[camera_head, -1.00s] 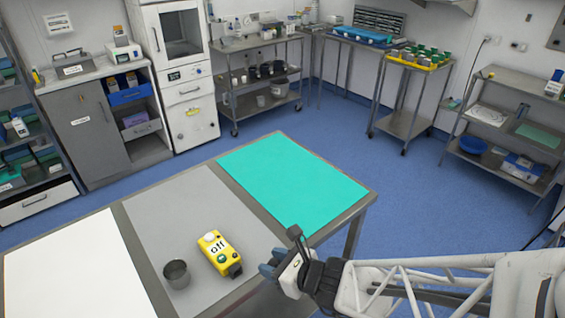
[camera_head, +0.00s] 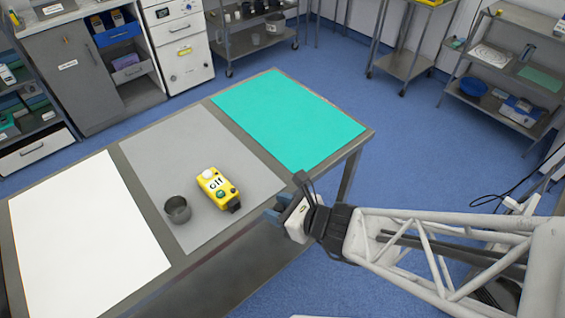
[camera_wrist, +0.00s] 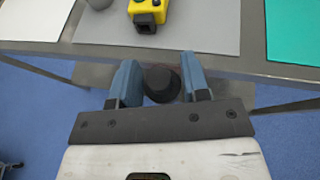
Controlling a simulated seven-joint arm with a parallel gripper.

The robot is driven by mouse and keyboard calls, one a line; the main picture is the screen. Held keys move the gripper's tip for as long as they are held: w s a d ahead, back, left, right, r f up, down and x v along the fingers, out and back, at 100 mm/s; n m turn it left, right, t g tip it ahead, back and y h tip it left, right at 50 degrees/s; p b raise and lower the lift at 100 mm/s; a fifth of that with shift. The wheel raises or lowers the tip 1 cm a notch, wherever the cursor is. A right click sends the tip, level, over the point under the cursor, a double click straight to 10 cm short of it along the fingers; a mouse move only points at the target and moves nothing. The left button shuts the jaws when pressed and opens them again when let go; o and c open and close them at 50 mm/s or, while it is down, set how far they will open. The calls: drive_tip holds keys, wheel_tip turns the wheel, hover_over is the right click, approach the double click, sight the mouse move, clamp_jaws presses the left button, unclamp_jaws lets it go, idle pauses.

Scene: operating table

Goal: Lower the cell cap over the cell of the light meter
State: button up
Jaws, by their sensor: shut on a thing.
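The light meter (camera_head: 217,188) is a yellow box with a white round cell (camera_head: 207,173) on its top, lying on the grey mat (camera_head: 165,145) of the table. Its front end also shows at the top of the wrist view (camera_wrist: 147,15). My gripper (camera_head: 277,212) is just off the table's near edge, to the right of the meter and apart from it. In the wrist view its two blue fingers (camera_wrist: 160,78) are shut on a dark round piece, apparently the cell cap (camera_wrist: 162,84). The cap is hidden in the head view.
A grey cup (camera_head: 178,211) stands on the mat just left of the meter. A white mat (camera_head: 85,240) lies to the left and a green mat (camera_head: 290,120) to the right, both bare. The table's metal edge (camera_wrist: 230,67) lies between my gripper and the meter.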

drive_tip(key=shift+a, duration=0.1)
drive_tip(key=shift+w+a+r, duration=0.35)
drive_tip(key=shift+w+a, duration=0.15)
drive_tip(key=shift+a, duration=0.05)
drive_tip(key=w+a+r+n+g+y, duration=0.25)
drive_tip(key=w+a, duration=0.35)
drive_tip(key=a, duration=0.3)
wheel_tip(320, 180, up, 2)
drive_tip(key=n+g, duration=0.3)
drive_tip(key=g, duration=0.1)
hover_over(207, 172)
drive_tip(key=d, duration=0.2)
drive_tip(key=shift+s+a+r+t+h, duration=0.1)
drive_tip(key=shift+s+a+t+h, duration=0.15)
drive_tip(key=shift+s, duration=0.05)
drive_tip(key=shift+w+a, duration=0.3)
drive_tip(key=shift+a, duration=0.5)
drive_tip(key=shift+f, duration=3.1)
drive_tip(key=shift+f, duration=0.15)
drive_tip(key=o, duration=1)
drive_tip(key=shift+c, duration=0.2)
